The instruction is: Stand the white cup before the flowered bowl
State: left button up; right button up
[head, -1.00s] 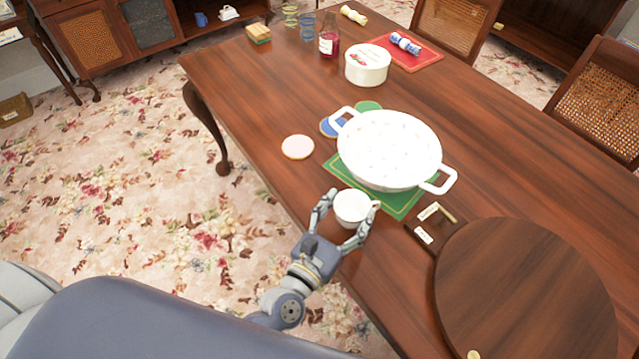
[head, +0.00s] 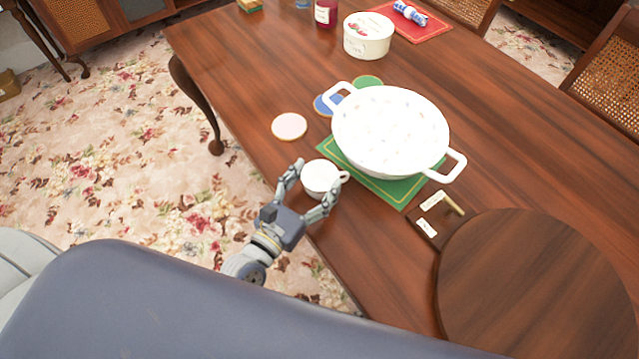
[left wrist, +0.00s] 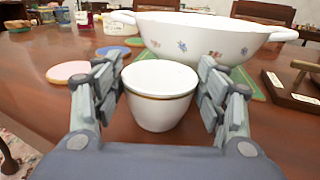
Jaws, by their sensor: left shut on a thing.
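The white cup (head: 321,179) is at the near edge of the wooden table, just in front of the flowered bowl's green mat. My left gripper (head: 316,177) is shut on the cup, one finger on each side. In the left wrist view the cup (left wrist: 160,98) is upright between the fingers, with a gold band below its rim. I cannot tell whether its base touches the table. The flowered bowl (head: 390,130), large, white and two-handled, stands behind it on the green mat (head: 385,187). Its flowers show in the left wrist view (left wrist: 205,42). My right gripper is not in view.
A pink coaster (head: 289,126) lies left of the bowl, with blue and green ones behind. A small dark board with labels (head: 437,219) and a round wooden board (head: 540,290) are to the right. A white round box (head: 368,38) stands farther back.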

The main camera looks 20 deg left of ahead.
pick_arm(q)
jog(key=shift+r, duration=0.1)
jog(key=shift+s+a, duration=0.1)
jog(key=shift+a, duration=0.1)
jog(key=o, duration=1.1)
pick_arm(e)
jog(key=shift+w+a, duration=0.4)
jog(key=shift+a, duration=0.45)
